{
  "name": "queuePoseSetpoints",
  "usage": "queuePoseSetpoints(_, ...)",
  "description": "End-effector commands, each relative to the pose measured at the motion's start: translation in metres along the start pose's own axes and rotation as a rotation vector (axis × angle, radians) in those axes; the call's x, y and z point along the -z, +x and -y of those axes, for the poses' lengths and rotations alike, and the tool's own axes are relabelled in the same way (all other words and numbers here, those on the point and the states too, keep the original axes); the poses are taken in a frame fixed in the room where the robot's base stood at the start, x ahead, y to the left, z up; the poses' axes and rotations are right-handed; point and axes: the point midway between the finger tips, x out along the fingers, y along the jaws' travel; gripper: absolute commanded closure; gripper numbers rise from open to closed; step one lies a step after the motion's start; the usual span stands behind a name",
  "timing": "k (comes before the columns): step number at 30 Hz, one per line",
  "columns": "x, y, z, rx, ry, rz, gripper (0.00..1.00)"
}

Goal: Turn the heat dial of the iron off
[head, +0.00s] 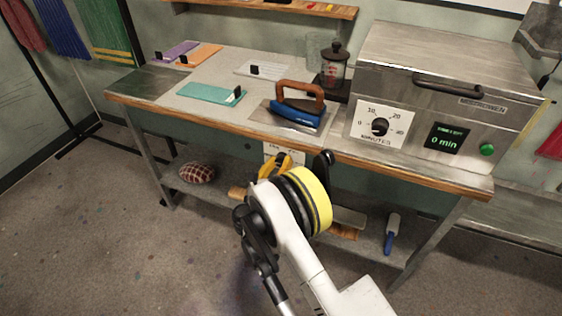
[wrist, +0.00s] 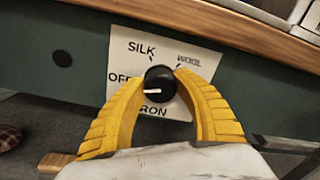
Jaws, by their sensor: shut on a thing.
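The heat dial (wrist: 160,84) is a black round knob on a white plate (wrist: 152,48) marked SILK, WOOL, OFF and IRON. The plate is on the table's front, below the top. The dial's white pointer points left, just below the OFF label. My gripper (wrist: 162,75) has its yellow fingers on either side of the dial and is shut on it. In the head view my gripper (head: 276,166) is at the plate (head: 270,147), and my arm hides the dial. The iron (head: 297,116), blue with a brown handle, rests on the tabletop above the plate.
A large metal box (head: 440,75) with a minutes dial and a display reading 0 min stands at the right of the table (head: 200,117). A glass press (head: 333,65) and coloured cloths are on top. The lower shelf holds a blue-handled tool (head: 392,235).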

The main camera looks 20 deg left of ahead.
Motion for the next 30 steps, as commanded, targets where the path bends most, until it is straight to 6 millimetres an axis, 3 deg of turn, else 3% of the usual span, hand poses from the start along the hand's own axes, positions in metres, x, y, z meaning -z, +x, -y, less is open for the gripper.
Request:
queuePoseSetpoints(4, -0.002, 0.001, 0.000, -0.001, -0.003, 0.004, 0.96)
queuePoseSetpoints(5, -0.002, 0.001, 0.000, -0.001, -0.003, 0.004, 0.63)
queuePoseSetpoints(7, -0.002, 0.001, 0.000, -0.001, -0.002, 0.004, 0.41)
queuePoseSetpoints(17, -0.001, -0.002, -0.001, -0.001, 0.000, 0.002, 0.41)
queuePoseSetpoints(30, -0.001, -0.067, -0.001, -0.002, 0.000, 0.003, 0.41)
